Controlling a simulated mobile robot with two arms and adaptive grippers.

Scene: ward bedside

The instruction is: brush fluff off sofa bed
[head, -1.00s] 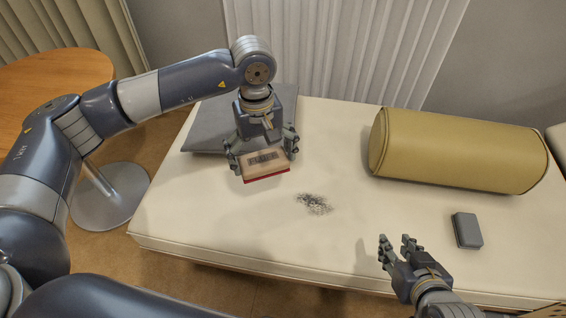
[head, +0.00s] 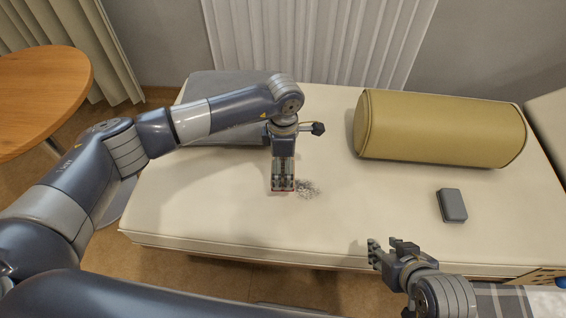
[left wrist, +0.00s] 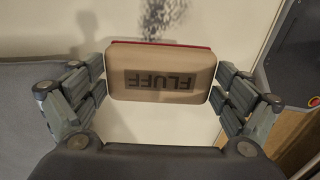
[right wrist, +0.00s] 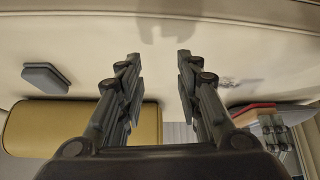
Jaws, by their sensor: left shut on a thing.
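The cream sofa bed (head: 200,210) fills the middle of the head view. A patch of dark fluff (head: 308,188) lies on it, and the fluff also shows at the top of the left wrist view (left wrist: 160,22). My left gripper (head: 283,182) is shut on a tan brush with a red edge, labelled FLUFF (left wrist: 160,80). In the head view the brush is at the left side of the fluff, low over the cover; I cannot tell whether it touches. My right gripper (head: 385,252) is open and empty over the front edge of the sofa bed.
A mustard bolster (head: 440,130) lies at the back right. A small grey block (head: 452,205) lies in front of it. A grey cushion (head: 215,90) is at the back left, behind my left arm. A round wooden table (head: 40,85) stands at far left.

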